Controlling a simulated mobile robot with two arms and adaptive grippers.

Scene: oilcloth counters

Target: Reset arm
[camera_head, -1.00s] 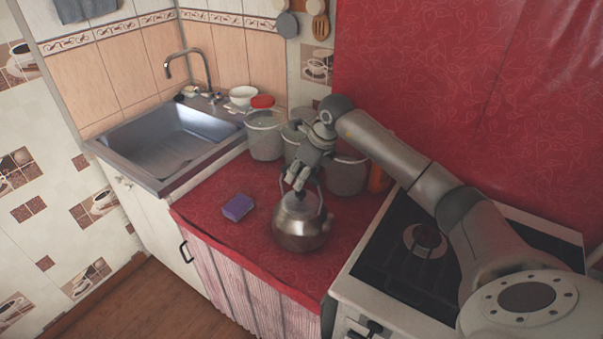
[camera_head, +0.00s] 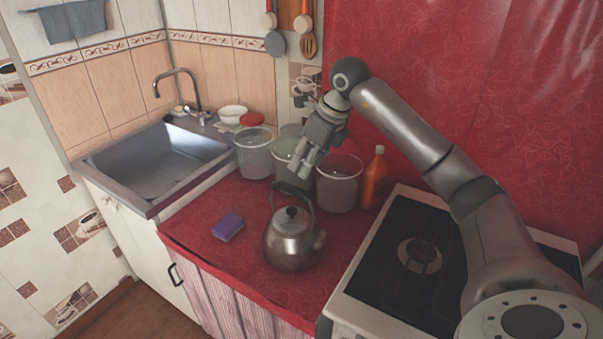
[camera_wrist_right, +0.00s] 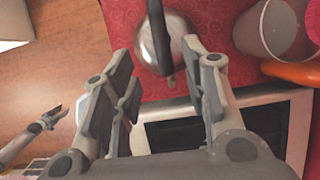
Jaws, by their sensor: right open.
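My right gripper (camera_head: 306,168) is open and empty, raised above and behind the metal kettle (camera_head: 290,247). The kettle stands upright on the red counter with its dark handle up, clear of the fingers. In the right wrist view the open fingers (camera_wrist_right: 158,62) frame a gap, and the kettle (camera_wrist_right: 152,48) shows beyond them. My left gripper (camera_wrist_right: 52,117) shows small at the lower left of the right wrist view, over the wooden floor; its jaw state is unclear. It is not in the head view.
A purple sponge (camera_head: 228,227) lies left of the kettle. Clear containers (camera_head: 338,186) and an orange bottle (camera_head: 374,180) stand along the back. The stove (camera_head: 405,270) is right, under my arm; the sink (camera_head: 155,160) is left. The counter's front left is bare.

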